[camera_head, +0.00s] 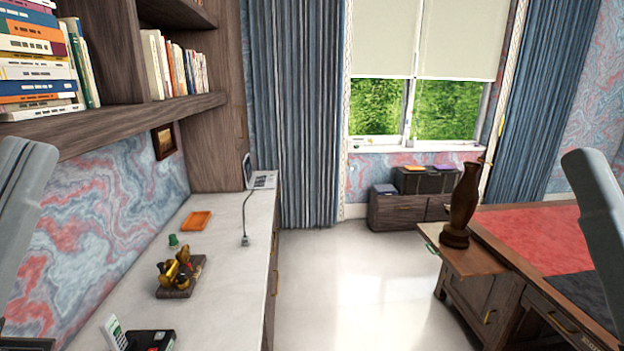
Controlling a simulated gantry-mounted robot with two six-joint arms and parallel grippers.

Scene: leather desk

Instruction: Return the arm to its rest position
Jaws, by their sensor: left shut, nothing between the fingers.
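My left arm comes in at the left edge as a pale grey link. A dark part of my left gripper (28,343) just shows at the bottom left corner; it is shut and holds nothing. Its fingertips are mostly cut off by the frame. My right arm shows as a grey link at the right edge, raised in front of the desk. My right gripper is out of view.
A leather-topped desk (530,240) with a brown vase (463,205) stands right. The floor between (350,290) is clear.

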